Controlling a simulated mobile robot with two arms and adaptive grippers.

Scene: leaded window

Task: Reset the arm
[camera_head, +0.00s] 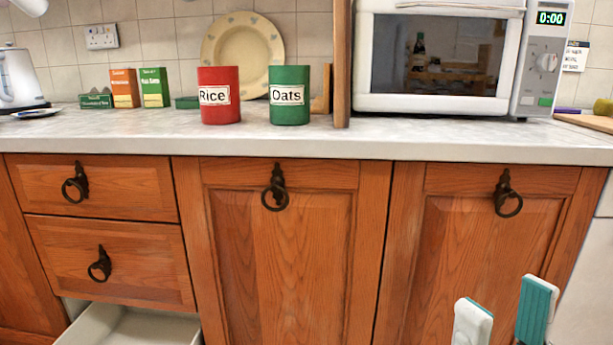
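My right gripper (505,318) shows at the bottom right of the head view, in front of the right cabinet door. Its two white and teal fingers stand apart with nothing seen between them. The rest of the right arm is below the picture. My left gripper is not in the head view.
A low drawer (130,328) stands pulled out at the bottom left. Ring handles hang on the closed drawers and doors. The counter (350,140) holds a Rice canister (219,110), an Oats canister (289,108), a kettle (18,80), small boxes and a microwave (440,60).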

